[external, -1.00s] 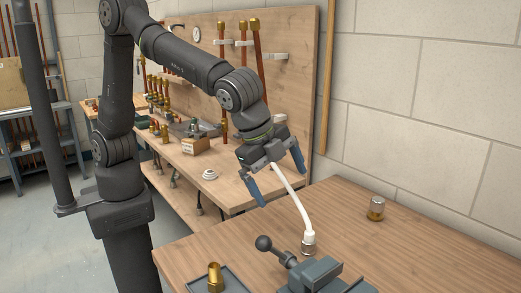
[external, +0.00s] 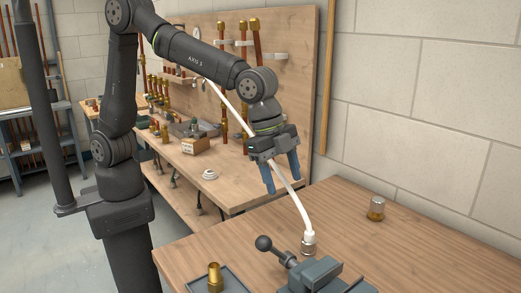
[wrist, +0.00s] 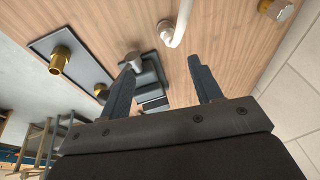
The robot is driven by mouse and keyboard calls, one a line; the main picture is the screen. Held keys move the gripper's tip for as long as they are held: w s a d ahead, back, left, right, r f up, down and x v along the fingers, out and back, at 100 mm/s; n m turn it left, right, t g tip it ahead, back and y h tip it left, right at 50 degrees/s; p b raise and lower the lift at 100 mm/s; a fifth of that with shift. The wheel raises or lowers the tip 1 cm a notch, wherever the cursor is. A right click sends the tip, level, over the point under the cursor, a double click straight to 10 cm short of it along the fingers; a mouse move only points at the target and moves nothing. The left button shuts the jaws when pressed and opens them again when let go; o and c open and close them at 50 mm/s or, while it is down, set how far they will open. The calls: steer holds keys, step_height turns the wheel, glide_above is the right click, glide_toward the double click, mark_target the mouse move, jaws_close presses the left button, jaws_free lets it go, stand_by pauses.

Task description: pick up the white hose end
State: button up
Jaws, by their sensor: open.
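The white hose (external: 299,208) runs from the upper left, behind my arm, down to the wooden table. Its lower end has a metal fitting (external: 309,244) and stands just behind the vise. In the wrist view the white hose (wrist: 184,22) is at the top centre, with its metal fitting (wrist: 166,29) beside it. My gripper (external: 284,188) is open and points down, above and left of the hose's lower end. In the external view the hose passes by the fingers; I cannot tell its depth there. In the wrist view the space between the fingertips (wrist: 165,64) holds no hose.
A grey vise (external: 318,274) with a ball-ended handle (external: 263,243) is at the table's front. A brass fitting (external: 214,277) stands on a dark tray (external: 234,287) to its left. A silver-and-brass fitting (external: 376,208) stands at right. Table between is clear.

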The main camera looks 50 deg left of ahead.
steer(key=w+a+g+h, duration=0.1)
steer(key=w, duration=0.2)
glide_toward(309, 237)
steer(key=shift+g, duration=0.3)
steer(key=f, duration=0.5)
steer(key=shift+w+a+f, duration=0.15)
steer(key=shift+w+f, duration=0.15)
steer(key=shift+f, duration=0.05)
steer(key=shift+w+d+x, duration=0.15)
steer(key=shift+x, duration=0.75)
steer(key=shift+w+d+x, duration=0.1)
steer(key=shift+d+x, duration=0.05)
steer(key=shift+x, duration=0.8)
steer(key=shift+w+d+x, duration=0.1)
steer(key=shift+w+x, duration=0.05)
steer(key=shift+x, duration=0.75)
steer(key=shift+r+h, duration=0.2)
steer(key=shift+h, duration=0.1)
steer(key=c, duration=1.1)
